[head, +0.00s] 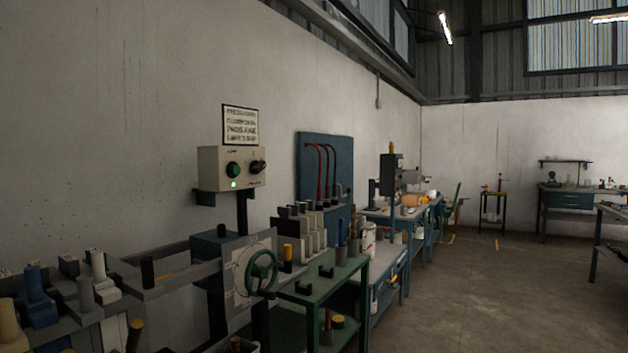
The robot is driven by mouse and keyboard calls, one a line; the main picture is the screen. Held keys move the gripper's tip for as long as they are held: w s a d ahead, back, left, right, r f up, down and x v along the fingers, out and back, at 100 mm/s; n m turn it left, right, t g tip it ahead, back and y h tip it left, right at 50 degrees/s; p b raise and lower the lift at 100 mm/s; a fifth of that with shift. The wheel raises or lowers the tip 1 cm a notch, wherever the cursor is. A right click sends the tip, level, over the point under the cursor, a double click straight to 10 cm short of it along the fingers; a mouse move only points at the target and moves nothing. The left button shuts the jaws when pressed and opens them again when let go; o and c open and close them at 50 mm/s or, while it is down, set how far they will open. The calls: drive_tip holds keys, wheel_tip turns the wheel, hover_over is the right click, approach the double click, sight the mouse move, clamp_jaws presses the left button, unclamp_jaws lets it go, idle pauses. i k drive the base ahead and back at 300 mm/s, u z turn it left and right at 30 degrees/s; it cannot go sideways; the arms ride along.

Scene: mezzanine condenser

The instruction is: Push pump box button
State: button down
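A beige pump box (224,168) stands on a dark post against the left wall. A small green light (234,184) glows below the button. A sign with printed text (240,125) is on the wall just above the box. My gripper is not in view.
A green handwheel (262,273) on a pale panel stands below the box. A green table (330,285) with blocks and cylinders is right of it. A grey rack (160,283) with fittings fills the lower left. The floor (480,300) at the right is clear.

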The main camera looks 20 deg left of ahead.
sight(234, 170)
drive_tip(key=z, duration=0.9)
drive_tip(key=i, duration=1.7)
drive_tip(key=u, duration=3)
drive_tip(key=i, duration=0.7)
drive_tip(key=u, duration=0.05)
